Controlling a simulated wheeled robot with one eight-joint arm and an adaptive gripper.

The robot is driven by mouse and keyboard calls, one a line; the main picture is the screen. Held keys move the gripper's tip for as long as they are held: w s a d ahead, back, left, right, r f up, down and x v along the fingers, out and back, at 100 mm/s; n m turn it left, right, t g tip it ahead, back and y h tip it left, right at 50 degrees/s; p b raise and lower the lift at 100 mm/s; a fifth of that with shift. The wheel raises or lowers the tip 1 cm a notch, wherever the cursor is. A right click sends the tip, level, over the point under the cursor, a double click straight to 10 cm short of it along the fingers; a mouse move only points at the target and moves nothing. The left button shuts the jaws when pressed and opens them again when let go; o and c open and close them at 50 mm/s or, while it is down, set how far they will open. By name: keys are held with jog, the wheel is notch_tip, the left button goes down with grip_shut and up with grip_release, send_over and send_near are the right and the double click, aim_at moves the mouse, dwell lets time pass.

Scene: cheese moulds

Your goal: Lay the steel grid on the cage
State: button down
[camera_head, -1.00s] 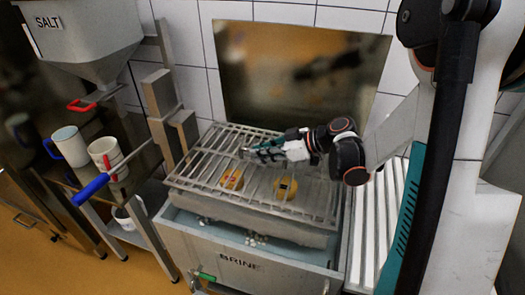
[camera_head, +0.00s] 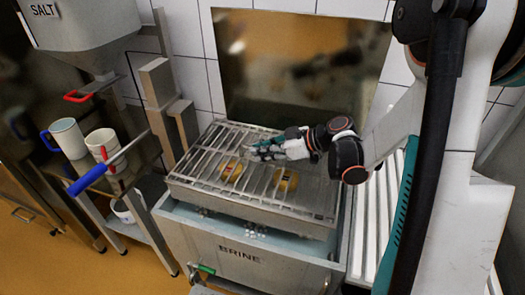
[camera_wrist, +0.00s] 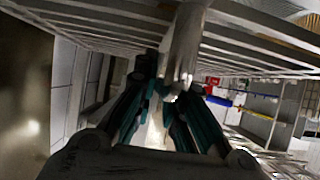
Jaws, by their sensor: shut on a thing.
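The steel grid (camera_head: 222,145) lies nearly level across the top of the cage (camera_head: 270,215) in the head view. Whether it touches the rim all round cannot be told. My gripper (camera_head: 256,152) reaches in from the right and is shut on the grid near its middle. In the wrist view my gripper (camera_wrist: 168,90) closes on a pale steel bar (camera_wrist: 186,42) of the grid, with more bars running across above. The fingertips' contact is partly dark.
The cage stands in the grey brine tank (camera_head: 245,262). A slatted white surface (camera_head: 372,225) lies to the right. On the left are a salt hopper (camera_head: 85,30), mugs (camera_head: 68,138) and a blue-handled lever (camera_head: 88,180). A dark panel (camera_head: 300,70) stands behind.

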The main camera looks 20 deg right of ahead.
jog(key=shift+f, duration=0.2)
jog(key=c, duration=1.6)
grip_release()
